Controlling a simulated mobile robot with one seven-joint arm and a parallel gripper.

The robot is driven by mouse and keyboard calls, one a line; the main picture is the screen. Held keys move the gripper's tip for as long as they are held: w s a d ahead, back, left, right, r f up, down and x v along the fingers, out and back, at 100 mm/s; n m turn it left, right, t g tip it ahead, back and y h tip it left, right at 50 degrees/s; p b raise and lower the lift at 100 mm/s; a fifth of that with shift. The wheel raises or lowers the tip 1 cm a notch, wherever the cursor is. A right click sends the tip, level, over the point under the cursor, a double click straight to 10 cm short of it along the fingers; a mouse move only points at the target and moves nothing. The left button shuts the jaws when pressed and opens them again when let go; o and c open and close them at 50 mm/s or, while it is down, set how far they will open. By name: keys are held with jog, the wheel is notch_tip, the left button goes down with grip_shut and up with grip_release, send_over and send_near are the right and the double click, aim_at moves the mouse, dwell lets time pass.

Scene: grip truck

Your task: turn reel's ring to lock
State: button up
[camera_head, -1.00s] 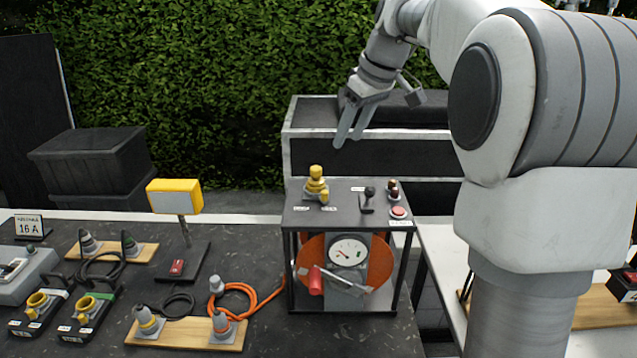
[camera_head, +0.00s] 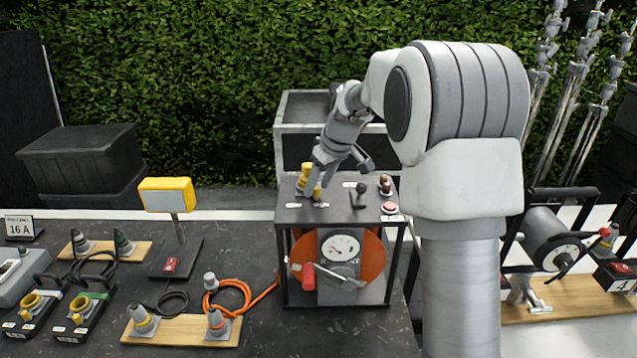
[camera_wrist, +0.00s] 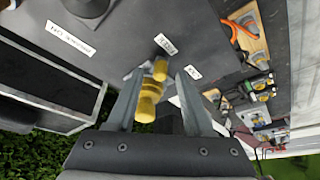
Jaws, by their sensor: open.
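The reel (camera_head: 373,262) is an orange drum in a black frame with a dark top panel. A yellow connector with a ring (camera_head: 305,172) stands on the panel's left side; its base is partly hidden by my gripper. My gripper (camera_head: 319,190) is open and pointing down at the connector, just above the panel. In the wrist view, the yellow connector (camera_wrist: 150,100) shows between the two spread fingers, nearer the left one. I cannot tell whether either finger touches it. Small white labels (camera_wrist: 166,44) lie on the panel around it.
A black lever (camera_head: 358,195), dark knobs (camera_head: 384,184) and a red button (camera_head: 389,208) stand on the panel, right of my gripper. Plugs, cables and a yellow sign (camera_head: 166,195) occupy the left table.

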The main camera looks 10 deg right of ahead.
jog(key=shift+f, duration=0.1)
grip_shut()
jog(key=shift+a+m, duration=0.2)
jog(key=shift+m, duration=0.1)
jog(key=shift+s+a+m+h+b, duration=0.1)
jog(key=shift+a+m+h+b, duration=0.35)
jog(key=shift+m, duration=0.45)
jog(key=shift+a+m+t+h, duration=0.4)
jog(key=shift+a+m, duration=0.3)
jog(key=shift+m, duration=0.5)
jog(key=shift+w+a+m+h, duration=0.2)
jog(key=shift+a+m+h, duration=0.4)
jog(key=shift+m, duration=0.6)
jog(key=shift+w+a+m+h+p, duration=0.2)
jog(key=shift+a+m+h, duration=0.05)
jog(key=shift+m, duration=0.45)
jog(key=shift+w+a+m+h+p, duration=0.15)
jog(key=shift+a+m+h+p, duration=0.05)
jog(key=shift+m, duration=0.5)
